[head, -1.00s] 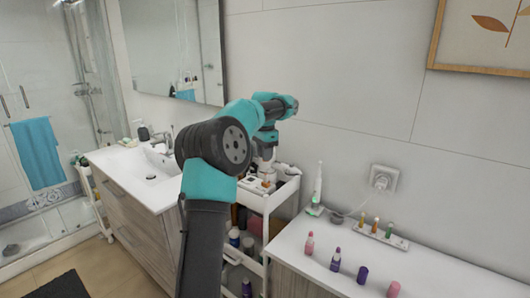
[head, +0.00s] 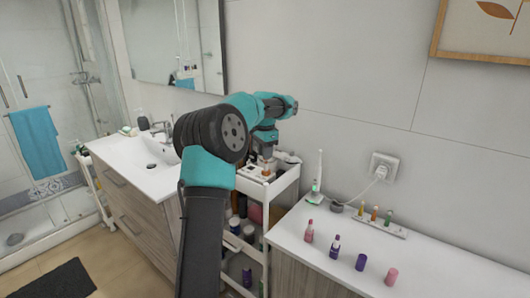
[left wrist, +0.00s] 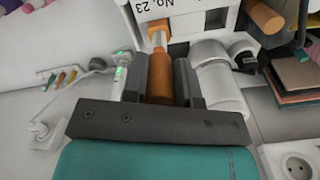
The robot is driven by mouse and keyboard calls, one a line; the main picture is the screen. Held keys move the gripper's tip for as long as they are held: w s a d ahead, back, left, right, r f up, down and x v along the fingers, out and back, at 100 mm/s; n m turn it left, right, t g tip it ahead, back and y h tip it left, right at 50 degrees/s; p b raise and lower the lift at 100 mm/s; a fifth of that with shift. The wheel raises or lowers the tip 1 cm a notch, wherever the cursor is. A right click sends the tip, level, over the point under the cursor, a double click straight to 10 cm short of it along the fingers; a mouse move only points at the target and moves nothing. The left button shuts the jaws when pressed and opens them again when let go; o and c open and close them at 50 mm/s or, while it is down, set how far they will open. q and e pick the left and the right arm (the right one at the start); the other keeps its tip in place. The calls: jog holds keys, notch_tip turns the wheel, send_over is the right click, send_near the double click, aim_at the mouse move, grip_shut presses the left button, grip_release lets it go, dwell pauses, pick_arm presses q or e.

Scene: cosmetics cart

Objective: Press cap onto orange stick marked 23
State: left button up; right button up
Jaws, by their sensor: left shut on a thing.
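My left gripper (left wrist: 162,80) is shut on an orange cap (left wrist: 160,82) over the white cart (head: 282,190). The orange stick (left wrist: 157,27) stands in a white holder with the label "No. 23" (left wrist: 142,13) beside it. The cap is in line with the stick, and a pale, shiny part shows between them; I cannot tell how firmly they touch. My right gripper is not in view.
Another orange cylinder (left wrist: 265,17) and a white cylinder (left wrist: 218,78) are close to the gripper's right in the wrist view. The counter (head: 330,255) at right holds several small bottles, a toothbrush (head: 317,180) and a rack of colored sticks (head: 380,222). A wall outlet (head: 383,166) is behind.

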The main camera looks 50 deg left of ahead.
aim_at(265, 163)
pick_arm(q)
jog(key=shift+f, duration=2.3)
dwell(3.2)
jog(key=o, duration=1.4)
jog(key=shift+o, duration=0.2)
jog(key=shift+r, duration=0.1)
jog(key=shift+r, duration=3.9)
